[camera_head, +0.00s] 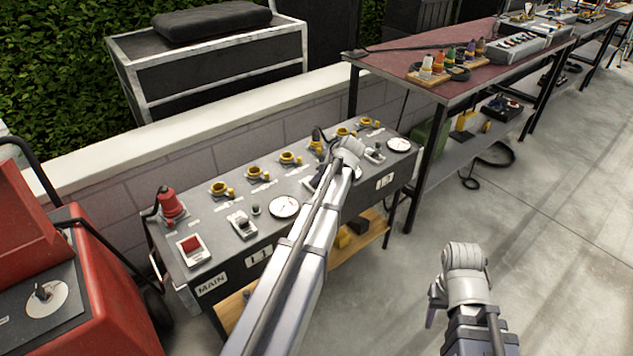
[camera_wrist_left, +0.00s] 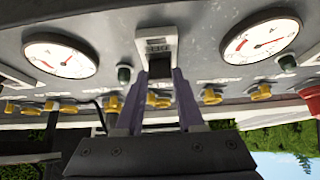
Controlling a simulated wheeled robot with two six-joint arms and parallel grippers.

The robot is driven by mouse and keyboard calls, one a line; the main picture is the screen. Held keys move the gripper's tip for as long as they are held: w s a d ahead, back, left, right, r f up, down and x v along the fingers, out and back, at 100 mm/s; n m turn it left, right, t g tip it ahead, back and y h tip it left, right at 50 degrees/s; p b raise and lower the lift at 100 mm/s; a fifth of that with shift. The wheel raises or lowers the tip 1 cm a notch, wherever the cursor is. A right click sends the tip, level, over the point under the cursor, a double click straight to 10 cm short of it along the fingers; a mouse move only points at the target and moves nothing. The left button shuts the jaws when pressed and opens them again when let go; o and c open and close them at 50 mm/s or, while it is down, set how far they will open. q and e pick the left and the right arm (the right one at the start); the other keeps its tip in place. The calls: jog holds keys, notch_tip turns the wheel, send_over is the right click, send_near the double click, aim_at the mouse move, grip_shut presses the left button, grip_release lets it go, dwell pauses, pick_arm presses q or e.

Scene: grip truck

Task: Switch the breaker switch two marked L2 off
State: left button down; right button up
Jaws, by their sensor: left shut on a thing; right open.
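The grey breaker panel (camera_head: 213,262) stands left of centre in the head view. My left arm crosses it, hiding part of its middle. In the left wrist view, the second breaker switch (camera_wrist_left: 156,42) has a white housing and dark toggle between two dials. The fingers of my left gripper (camera_wrist_left: 160,76) are closed on the toggle from both sides. The housing's lettering is too small to read surely. The front plates either side of my arm look like L1 (camera_head: 259,255) and L3 (camera_head: 384,181). My right gripper (camera_head: 436,304) hangs open and empty above the floor, apart from the panel.
A white dial (camera_head: 285,206) and the first breaker (camera_head: 241,223) lie left of my arm. The main red-and-white switch (camera_head: 192,249) and a red plug (camera_head: 171,204) are at the panel's left end. A dark red table (camera_head: 465,65) stands behind right. Floor at right is clear.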

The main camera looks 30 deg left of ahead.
pick_arm(q)
jog(key=y+b, duration=0.1)
jog(key=b, duration=0.1)
jog(key=d+f+t+y+b, duration=0.1)
jog(key=y+b, duration=0.1)
jog(key=shift+s+d+f+b, duration=0.15)
jog(key=shift+s+f+b, duration=0.05)
jog(key=shift+s+b, duration=0.15)
jog(key=shift+d+r+y+b, duration=0.1)
jog(key=shift+d+y+b, duration=0.05)
jog(key=shift+y+b, duration=0.5)
jog(key=c, duration=0.5)
grip_release()
jog(key=shift+r, duration=0.1)
jog(key=shift+p+v, duration=2.05)
jog(key=shift+v, duration=1.85)
